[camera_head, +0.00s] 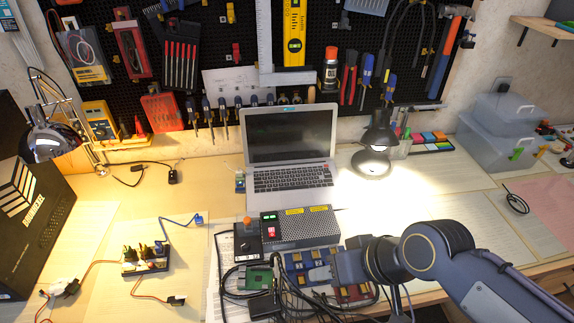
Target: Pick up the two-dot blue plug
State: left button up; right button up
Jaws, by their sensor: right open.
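A blue plug (197,219) on a blue cable lies on the table left of centre. The cable runs to a small block of connectors (144,261). Any dots on the plug are too small to make out. My right gripper (322,273) comes in from the right and is open. It is over or close in front of a panel with blue parts (297,262), well to the right of the blue plug. The gripper hides part of that panel. I cannot tell whether it touches anything. My left gripper is not in view.
Black cables bunch around a green circuit board (257,279). A laptop (291,150) and a lit lamp (376,150) stand behind. The table left of the laptop is fairly clear.

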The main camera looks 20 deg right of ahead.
aim_at(199, 221)
jog(key=j, duration=0.7)
jog(key=i+j+z, duration=0.1)
jog(key=z, duration=1.45)
